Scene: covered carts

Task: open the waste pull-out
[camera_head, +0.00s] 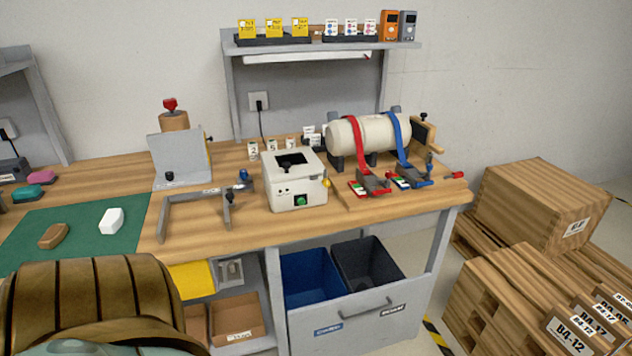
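The waste pull-out is under the right part of the workbench. It has a plain grey front (360,316) with a dark bar handle (364,309) across its upper middle and small labels. Behind the front stand a blue bin (308,279) and a black bin (368,262), their open tops showing below the bench edge. Neither gripper shows, and nothing touches the handle.
The wooden workbench (235,228) carries a white box device (294,185) and a cream cylinder with straps (370,137). Open shelves with cardboard boxes (236,318) are left of the pull-out. Wooden crates (540,207) stand at right. A large brown ribbed shape blocks the lower left.

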